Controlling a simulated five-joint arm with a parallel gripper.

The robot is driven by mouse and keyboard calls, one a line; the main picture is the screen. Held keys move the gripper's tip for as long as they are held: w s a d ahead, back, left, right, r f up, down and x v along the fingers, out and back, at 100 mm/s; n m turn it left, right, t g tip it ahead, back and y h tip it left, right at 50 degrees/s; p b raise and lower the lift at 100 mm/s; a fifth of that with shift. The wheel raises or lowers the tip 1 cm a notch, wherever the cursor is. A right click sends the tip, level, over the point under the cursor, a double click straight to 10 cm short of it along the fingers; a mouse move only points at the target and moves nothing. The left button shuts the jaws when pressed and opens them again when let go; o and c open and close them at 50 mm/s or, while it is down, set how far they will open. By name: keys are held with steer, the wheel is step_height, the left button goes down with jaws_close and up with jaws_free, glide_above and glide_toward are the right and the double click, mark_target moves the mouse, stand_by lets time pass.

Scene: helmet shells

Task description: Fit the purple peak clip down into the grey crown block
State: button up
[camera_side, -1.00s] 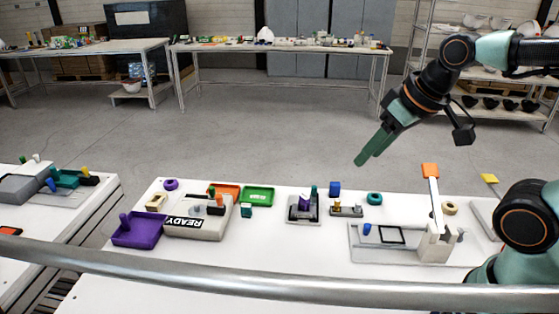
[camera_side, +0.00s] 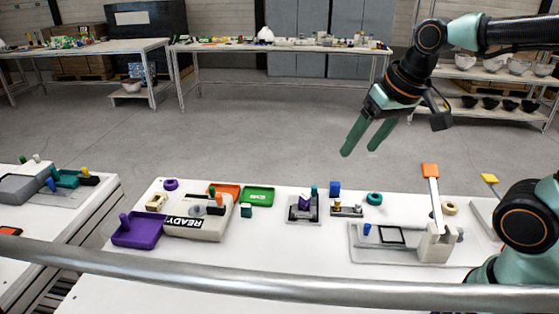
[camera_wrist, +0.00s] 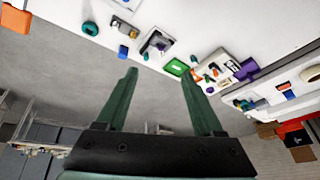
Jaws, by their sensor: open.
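The purple peak clip (camera_side: 304,201) stands at the grey crown block (camera_side: 303,211) near the middle of the white table. It looks seated in or resting on the block, but the view is too small to tell how deep. In the wrist view the grey block (camera_wrist: 148,46) shows small near the top, with a purple spot on it. My gripper (camera_side: 359,151) is open and empty, high above and to the right of the block. Its two green fingers are apart in the wrist view (camera_wrist: 158,72), with nothing between them.
A green post (camera_side: 314,190) stands beside the block. A blue cube (camera_side: 335,188) and teal ring (camera_side: 374,198) lie to its right. A clear plate with a lever clamp (camera_side: 433,200) stands further right. A purple tray (camera_side: 137,230) and READY box (camera_side: 200,220) are left.

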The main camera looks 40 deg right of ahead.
steer(key=w+f+m+g, duration=0.3)
steer(key=w+m, duration=0.5)
steer(key=w, duration=0.1)
steer(key=m+g, duration=0.2)
steer(key=m, duration=0.5)
glide_above(305, 196)
step_height(305, 196, down, 6)
steer(key=f, duration=0.7)
steer(key=shift+w+a+f, duration=0.15)
steer(key=shift+w+f, duration=0.1)
steer(key=shift+f, duration=0.05)
steer(key=shift+s+f, duration=0.15)
steer(key=shift+f, duration=1.2)
steer(key=shift+s+f, duration=0.1)
steer(key=shift+f, duration=1.2)
jaws_close()
